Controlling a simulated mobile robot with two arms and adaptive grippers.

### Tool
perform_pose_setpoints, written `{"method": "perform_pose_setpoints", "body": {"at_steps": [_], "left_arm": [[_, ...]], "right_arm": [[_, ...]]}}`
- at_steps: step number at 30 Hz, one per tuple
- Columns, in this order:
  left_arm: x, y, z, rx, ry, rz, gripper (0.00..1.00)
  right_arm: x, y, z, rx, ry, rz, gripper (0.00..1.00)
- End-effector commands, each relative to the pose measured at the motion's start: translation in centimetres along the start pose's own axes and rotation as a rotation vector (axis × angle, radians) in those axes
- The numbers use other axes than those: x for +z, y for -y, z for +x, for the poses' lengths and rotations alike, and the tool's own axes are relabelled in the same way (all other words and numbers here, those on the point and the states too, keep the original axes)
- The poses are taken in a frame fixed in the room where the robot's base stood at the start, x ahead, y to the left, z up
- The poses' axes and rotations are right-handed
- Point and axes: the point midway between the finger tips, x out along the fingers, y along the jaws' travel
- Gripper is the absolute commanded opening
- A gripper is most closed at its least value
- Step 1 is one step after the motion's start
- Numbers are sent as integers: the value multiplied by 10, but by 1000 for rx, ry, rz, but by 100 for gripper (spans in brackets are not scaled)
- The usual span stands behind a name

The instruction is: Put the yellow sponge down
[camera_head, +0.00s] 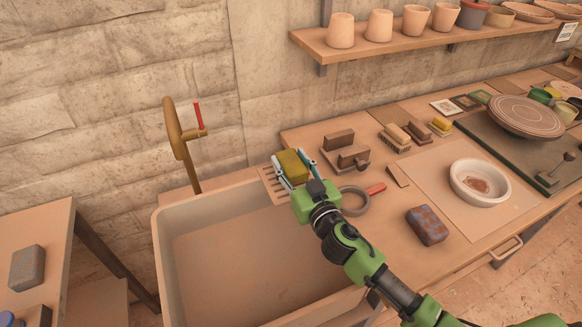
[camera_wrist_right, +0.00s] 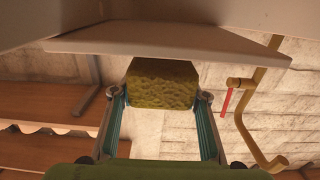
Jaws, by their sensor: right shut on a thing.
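The yellow sponge (camera_head: 293,164) is between the fingers of my right gripper (camera_head: 294,170), at the back right corner of the sink. A slotted light-brown rack (camera_head: 270,184) lies at this corner, just under and beside the gripper. In the right wrist view the sponge (camera_wrist_right: 162,84) shows olive-yellow and rough between the two fingers (camera_wrist_right: 160,125). A pale flat slab (camera_wrist_right: 170,42) lies right by its upper end there. I cannot tell whether the sponge touches the rack. My left gripper is not in view.
The wide sink (camera_head: 160,250) is empty. Right of the gripper are brown blocks (camera_head: 354,157), a ring-shaped tool with a red handle (camera_head: 355,200), a speckled brick (camera_head: 427,225) and a white bowl (camera_head: 481,183).

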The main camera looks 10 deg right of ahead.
Motion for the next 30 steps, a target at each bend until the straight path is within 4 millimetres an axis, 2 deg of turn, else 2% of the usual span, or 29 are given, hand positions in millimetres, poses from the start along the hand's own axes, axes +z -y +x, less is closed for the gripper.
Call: {"method": "perform_pose_setpoints", "body": {"at_steps": [1,4,16,17,18,30], "left_arm": [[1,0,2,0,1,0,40],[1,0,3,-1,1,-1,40],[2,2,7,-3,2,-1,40],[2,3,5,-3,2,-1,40],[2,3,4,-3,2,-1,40],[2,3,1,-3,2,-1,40]], "right_arm": [[9,0,0,0,3,0,26],[16,0,0,0,2,0,26],[21,0,-1,0,1,0,26],[19,0,-1,0,1,-1,50],[19,0,-1,0,1,-1,59],[16,0,-1,0,1,-1,59]]}}
